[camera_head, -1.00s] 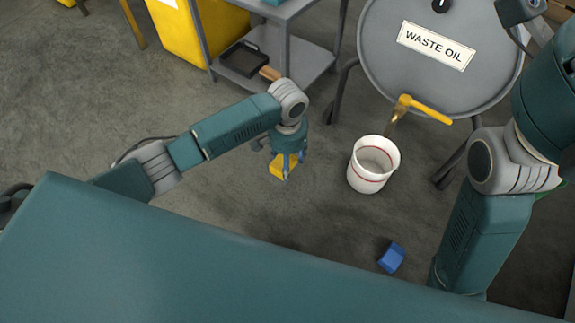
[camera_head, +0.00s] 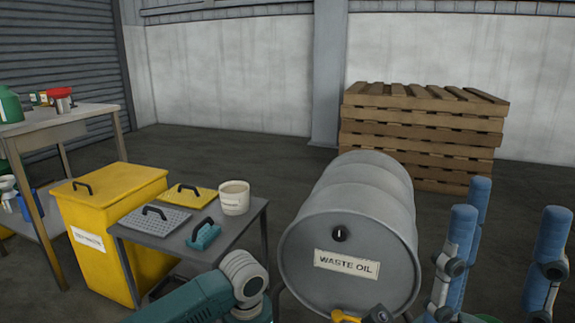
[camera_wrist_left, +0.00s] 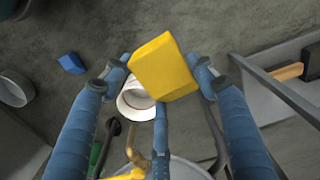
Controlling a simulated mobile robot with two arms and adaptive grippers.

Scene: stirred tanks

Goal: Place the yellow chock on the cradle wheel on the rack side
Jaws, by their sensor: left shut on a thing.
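The yellow chock (camera_wrist_left: 165,65) is held between the blue fingers of my left gripper (camera_wrist_left: 160,72), above the floor in the left wrist view. In the head view only part of my left arm shows, low in the middle, and its gripper is out of frame. My right gripper (camera_head: 510,215) stands at the right of the head view with its fingers apart and nothing between them. The waste oil drum (camera_head: 350,235) lies on its side, label facing me. Its cradle wheels are not visible in the head view, and I cannot make them out in the wrist view.
A blue block (camera_wrist_left: 72,63) lies on the floor. A white bucket (camera_wrist_left: 132,103) stands below the yellow tap (camera_wrist_left: 130,174). A grey shelf cart (camera_head: 165,240) carries trays and a tub (camera_head: 234,198). A yellow bin (camera_head: 100,225) stands left; pallets (camera_head: 420,135) are behind.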

